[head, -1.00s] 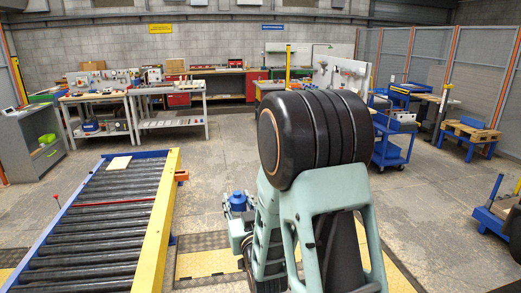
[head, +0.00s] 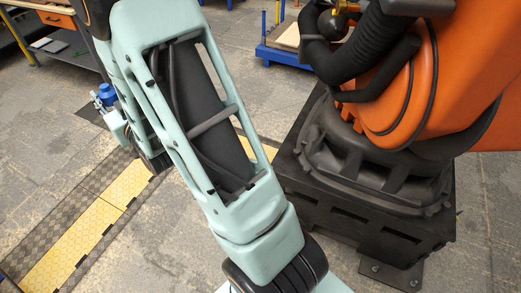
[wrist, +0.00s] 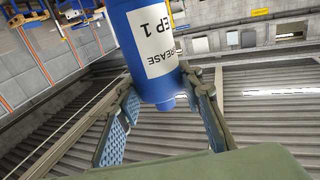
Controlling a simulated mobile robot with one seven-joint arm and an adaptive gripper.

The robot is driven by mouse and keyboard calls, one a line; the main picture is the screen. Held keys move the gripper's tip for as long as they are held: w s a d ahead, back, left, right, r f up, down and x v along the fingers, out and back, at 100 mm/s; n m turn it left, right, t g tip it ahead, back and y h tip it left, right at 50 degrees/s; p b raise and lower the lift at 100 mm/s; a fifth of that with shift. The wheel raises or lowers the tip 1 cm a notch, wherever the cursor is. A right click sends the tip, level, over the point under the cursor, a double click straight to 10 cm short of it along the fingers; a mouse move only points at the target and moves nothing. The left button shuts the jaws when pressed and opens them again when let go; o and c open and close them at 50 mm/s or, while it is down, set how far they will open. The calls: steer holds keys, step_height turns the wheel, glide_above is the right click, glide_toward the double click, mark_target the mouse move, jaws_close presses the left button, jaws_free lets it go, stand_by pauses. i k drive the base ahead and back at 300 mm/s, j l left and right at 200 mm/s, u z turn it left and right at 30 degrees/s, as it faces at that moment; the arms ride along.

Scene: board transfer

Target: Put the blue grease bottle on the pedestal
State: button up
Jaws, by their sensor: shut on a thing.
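The blue grease bottle (wrist: 125,35) with a white label reading "GREASE" and "EP 1" is held between the blue-padded fingers of my gripper (wrist: 163,98) in the wrist view. In the head view, the bottle (head: 107,94) shows small at the left, with my gripper (head: 104,106) around it, held above the floor beyond my arm. My arm hides part of the gripper there. A dark block-like base (head: 345,225) under an orange robot arm stands at the right. I cannot tell whether this base is the task's pedestal.
The large orange robot arm (head: 440,75) with thick black hoses fills the upper right. A blue-framed stand (head: 275,55) is at the top, and a workbench (head: 70,60) at the upper left. Yellow floor plates (head: 85,225) lie lower left. Open floor lies around the top middle.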

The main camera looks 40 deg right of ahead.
mark_target(283, 164)
steer(key=i+z, duration=0.55)
steer(key=i, duration=0.3)
steer(key=z, duration=1.8)
steer(key=j, duration=0.1)
